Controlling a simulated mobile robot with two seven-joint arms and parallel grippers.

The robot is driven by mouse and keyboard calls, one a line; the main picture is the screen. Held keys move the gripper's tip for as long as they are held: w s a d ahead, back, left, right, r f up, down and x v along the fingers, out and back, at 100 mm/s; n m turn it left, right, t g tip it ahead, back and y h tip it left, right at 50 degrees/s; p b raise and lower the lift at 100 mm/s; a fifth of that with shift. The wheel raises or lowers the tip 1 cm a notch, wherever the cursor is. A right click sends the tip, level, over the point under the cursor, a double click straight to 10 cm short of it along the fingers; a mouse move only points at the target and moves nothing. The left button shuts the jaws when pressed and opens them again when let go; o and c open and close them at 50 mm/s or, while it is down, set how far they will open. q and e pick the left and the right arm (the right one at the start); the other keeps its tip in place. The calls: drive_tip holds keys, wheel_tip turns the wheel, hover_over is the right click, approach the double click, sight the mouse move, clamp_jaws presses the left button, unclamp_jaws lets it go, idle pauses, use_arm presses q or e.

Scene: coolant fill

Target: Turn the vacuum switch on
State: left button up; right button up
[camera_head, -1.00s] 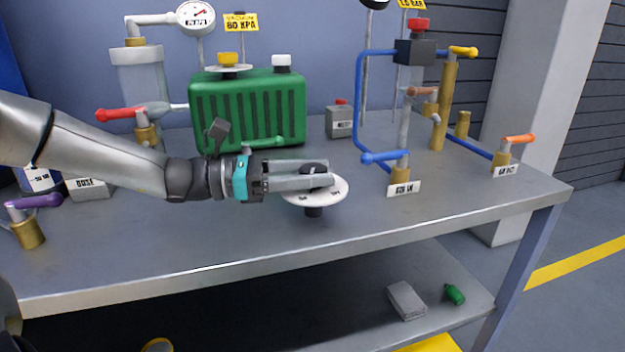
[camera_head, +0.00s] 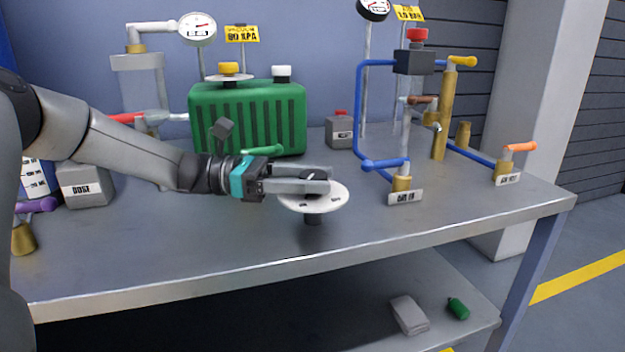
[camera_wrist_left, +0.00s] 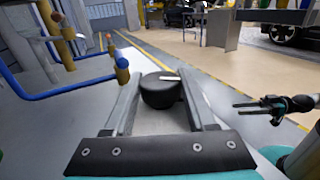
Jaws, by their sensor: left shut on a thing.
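The switch is a black round knob (camera_wrist_left: 160,92) with a pale mark on top. It stands on a white dial disc (camera_head: 337,198) on a short dark post near the front of the bench. My left gripper (camera_head: 318,181) reaches in from the left, just above the disc, shut on the knob. In the left wrist view the knob sits between my two fingers, which hide most of it in the head view. My right gripper (camera_wrist_left: 258,107) shows at the right of the left wrist view, its fingers apart and empty, away from the knob.
A green ribbed tank (camera_head: 250,115) stands behind my left gripper. Blue pipes (camera_head: 360,105) with a blue-handled valve (camera_head: 385,163) rise to the right of the disc. A grey box (camera_head: 85,185) stands at the left. The bench front (camera_head: 220,245) is clear.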

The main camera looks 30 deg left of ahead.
use_arm(q)
drive_tip(key=shift+s+f, duration=0.1)
drive_tip(key=shift+f, duration=0.2)
drive_tip(key=o, duration=1.4)
drive_tip(key=shift+r, duration=0.2)
drive_tip(key=shift+c, duration=0.2)
drive_tip(key=shift+r, duration=0.15)
